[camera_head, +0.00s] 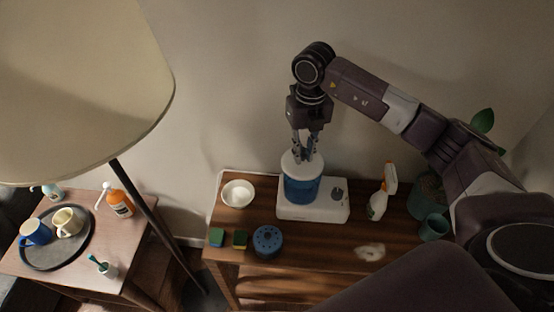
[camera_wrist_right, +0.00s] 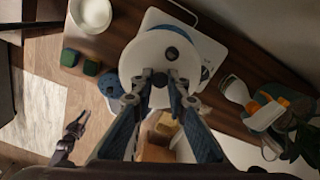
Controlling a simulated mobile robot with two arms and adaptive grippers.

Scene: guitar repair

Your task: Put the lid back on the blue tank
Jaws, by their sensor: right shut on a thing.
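The blue tank (camera_head: 302,190) stands on a white base (camera_head: 325,209) with a dark knob, on the wooden table. The round white lid (camera_head: 291,165) is at the top of the tank; it looks slightly offset to the left, and I cannot tell if it is seated. My right gripper (camera_head: 305,156) points down from above, shut on the lid. In the wrist view, the lid (camera_wrist_right: 150,52) lies just beyond the right fingertips (camera_wrist_right: 160,78) and hides most of the tank. What looks like my left gripper (camera_wrist_right: 75,130) shows low on the left there, its jaws unclear.
A white bowl (camera_head: 238,193), two sponges (camera_head: 240,239) and a round blue container (camera_head: 267,240) are left of the base. A spray bottle (camera_head: 379,202), teal cup (camera_head: 434,227) and plant are right. A lamp (camera_head: 80,80) and side table (camera_head: 70,275) stand left.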

